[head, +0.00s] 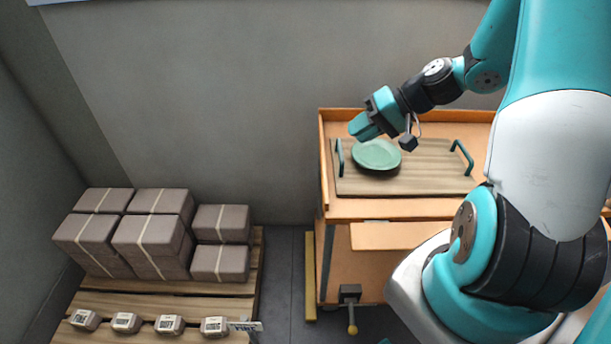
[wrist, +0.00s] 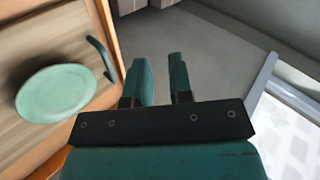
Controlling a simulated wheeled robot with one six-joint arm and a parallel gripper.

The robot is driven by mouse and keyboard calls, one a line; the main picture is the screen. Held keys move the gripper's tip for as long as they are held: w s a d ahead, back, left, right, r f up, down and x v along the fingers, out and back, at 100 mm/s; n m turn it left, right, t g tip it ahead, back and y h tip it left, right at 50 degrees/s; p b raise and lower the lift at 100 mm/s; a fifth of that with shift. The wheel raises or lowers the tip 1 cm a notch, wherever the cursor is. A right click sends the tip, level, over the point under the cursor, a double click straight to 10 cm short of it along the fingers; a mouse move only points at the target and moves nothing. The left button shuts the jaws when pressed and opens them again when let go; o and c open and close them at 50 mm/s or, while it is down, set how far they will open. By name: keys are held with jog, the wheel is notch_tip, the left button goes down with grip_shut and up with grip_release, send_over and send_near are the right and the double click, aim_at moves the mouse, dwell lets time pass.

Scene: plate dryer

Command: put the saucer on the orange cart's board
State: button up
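The pale green saucer (head: 377,156) lies face up on the left part of the wooden board (head: 432,180) on the orange cart (head: 400,208). In the wrist view the saucer (wrist: 56,93) shows whole at the left, flat on the board (wrist: 88,35). My gripper (head: 362,128) is above and just behind the saucer's far left edge. In the wrist view the two fingers of my gripper (wrist: 161,65) are apart with nothing between them, and the saucer is clear of them.
Green handles (head: 340,157) stand at the board's left and right ends. The cart has a raised rim (head: 323,165). At left, a pallet (head: 180,305) carries grey boxes (head: 150,232) and several small labelled blocks (head: 126,322). My arm hides the cart's right side.

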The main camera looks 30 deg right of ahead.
jog(key=s+a+r+n+g, duration=0.1)
jog(key=a+r+n+g, duration=0.15)
jog(key=a, duration=0.35)
jog(key=s+a+r+n+g, duration=0.1)
jog(key=a+r+n, duration=0.15)
jog(key=a, duration=0.45)
jog(key=s+a+r+n+g+h, duration=0.1)
jog(key=s+a+r+n, duration=0.2)
jog(key=s+a, duration=0.3)
jog(key=s+a+r+n+g+h, duration=0.1)
jog(key=s+a+r+n+h, duration=0.1)
jog(key=s+a, duration=0.4)
jog(key=s+r+n, duration=0.1)
jog(key=s+r, duration=0.1)
jog(key=s, duration=0.1)
jog(key=shift+s+r+h, duration=0.3)
jog(key=shift+s+r, duration=0.05)
jog(key=shift+s, duration=0.05)
